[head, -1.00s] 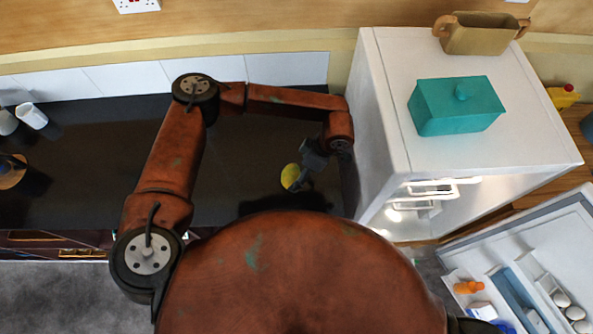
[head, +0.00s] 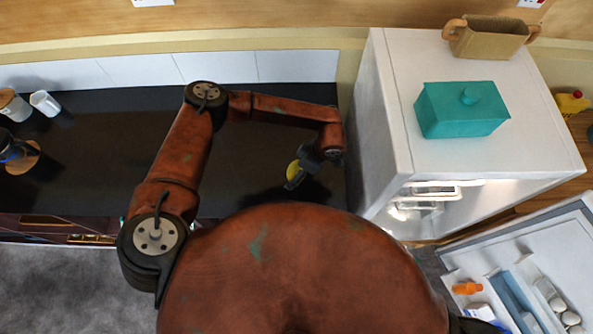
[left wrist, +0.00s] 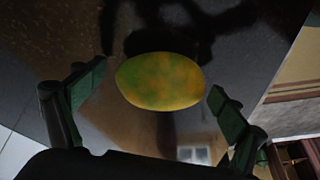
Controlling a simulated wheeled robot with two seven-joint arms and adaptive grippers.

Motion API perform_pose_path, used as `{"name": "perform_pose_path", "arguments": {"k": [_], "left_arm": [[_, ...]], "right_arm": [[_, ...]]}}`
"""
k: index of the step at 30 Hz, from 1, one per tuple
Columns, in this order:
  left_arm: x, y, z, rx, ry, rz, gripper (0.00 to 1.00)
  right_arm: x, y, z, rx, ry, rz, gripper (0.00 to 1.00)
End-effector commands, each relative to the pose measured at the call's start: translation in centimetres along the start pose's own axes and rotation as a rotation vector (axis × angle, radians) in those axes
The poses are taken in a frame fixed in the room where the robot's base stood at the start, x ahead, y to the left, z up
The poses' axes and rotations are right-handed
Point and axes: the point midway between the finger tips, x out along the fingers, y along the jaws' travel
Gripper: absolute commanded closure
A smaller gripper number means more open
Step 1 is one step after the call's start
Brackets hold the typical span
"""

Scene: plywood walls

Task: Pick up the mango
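The mango (left wrist: 160,82) is yellow-green and lies on the dark countertop in the left wrist view. It also shows in the head view (head: 292,170), partly hidden by my left gripper (head: 297,180). In the left wrist view my left gripper (left wrist: 155,98) is open, with one finger on either side of the mango. Gaps show between the mango and both fingers, so it is not held. My right gripper is not in view.
The dark countertop (head: 85,150) is mostly clear around the mango. A white fridge (head: 385,130) stands right of it, its door open, with a teal box (head: 460,110) on top. White cups (head: 45,103) stand at the far left.

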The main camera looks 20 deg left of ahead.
Motion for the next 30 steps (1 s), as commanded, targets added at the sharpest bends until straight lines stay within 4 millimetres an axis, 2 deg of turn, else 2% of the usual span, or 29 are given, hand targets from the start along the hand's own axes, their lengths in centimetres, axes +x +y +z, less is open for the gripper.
{"name": "perform_pose_path", "arguments": {"k": [2, 21, 30], "left_arm": [[-0.01, 0.0, -0.02, 0.0, 0.0, 0.0, 0.16], [-0.04, 0.0, -0.01, -0.001, 0.0, 0.0, 0.6], [-0.22, 0.03, -0.08, -0.001, 0.0, 0.001, 0.6]], "right_arm": [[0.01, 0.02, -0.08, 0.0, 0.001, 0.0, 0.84], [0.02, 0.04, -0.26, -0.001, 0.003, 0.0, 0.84], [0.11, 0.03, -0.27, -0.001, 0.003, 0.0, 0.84]]}}
